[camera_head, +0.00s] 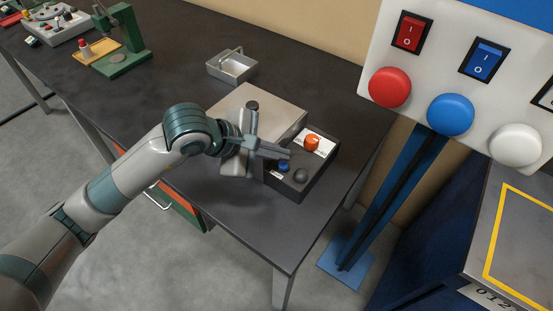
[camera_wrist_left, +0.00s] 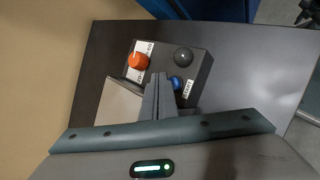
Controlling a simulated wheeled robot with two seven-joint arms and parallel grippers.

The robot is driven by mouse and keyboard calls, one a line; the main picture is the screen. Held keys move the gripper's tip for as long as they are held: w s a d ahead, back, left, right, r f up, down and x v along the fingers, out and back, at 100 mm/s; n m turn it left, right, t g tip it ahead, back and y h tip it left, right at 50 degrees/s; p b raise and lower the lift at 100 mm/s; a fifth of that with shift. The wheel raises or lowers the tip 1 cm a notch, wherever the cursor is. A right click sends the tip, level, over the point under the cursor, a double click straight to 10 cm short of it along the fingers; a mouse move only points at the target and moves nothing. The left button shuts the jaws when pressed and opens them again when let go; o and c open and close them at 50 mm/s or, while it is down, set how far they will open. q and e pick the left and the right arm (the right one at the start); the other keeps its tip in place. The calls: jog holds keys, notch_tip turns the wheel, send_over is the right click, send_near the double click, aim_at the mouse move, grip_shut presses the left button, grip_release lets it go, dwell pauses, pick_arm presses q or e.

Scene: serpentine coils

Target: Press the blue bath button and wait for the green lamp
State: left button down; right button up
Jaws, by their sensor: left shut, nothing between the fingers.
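A dark control box (camera_head: 292,193) sits near the table's right end. It carries a small blue button (camera_head: 284,165), a dark grey dome (camera_head: 301,176) that looks like an unlit lamp, and an orange-red knob (camera_head: 311,142). The left wrist view also shows the blue button (camera_wrist_left: 177,82) beside a label and the dome (camera_wrist_left: 183,55); no green light shows on the box. My left gripper (camera_head: 287,154) is shut and empty, its tips over the box close beside the blue button. I cannot tell whether they touch it. My right gripper is not in view.
A grey metal box (camera_head: 262,98) adjoins the control box. A small metal tray (camera_head: 232,68) and a green stand (camera_head: 130,45) are farther back. A white panel (camera_head: 437,48) at right has large red, blue (camera_head: 451,115) and white buttons. The table's front middle is clear.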

aim_at(284, 165)
pick_arm(q)
jog(key=shift+w+d+r+p, duration=0.1)
jog(key=shift+d+r+p, duration=0.25)
jog(key=shift+r+p, duration=0.3)
jog(key=shift+w+d+r+p, duration=0.1)
jog(key=shift+d+r+p, duration=0.25)
jog(key=shift+r, duration=0.35)
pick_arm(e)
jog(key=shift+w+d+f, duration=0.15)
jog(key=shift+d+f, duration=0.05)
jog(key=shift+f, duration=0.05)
pick_arm(q)
jog(key=shift+r, duration=0.15)
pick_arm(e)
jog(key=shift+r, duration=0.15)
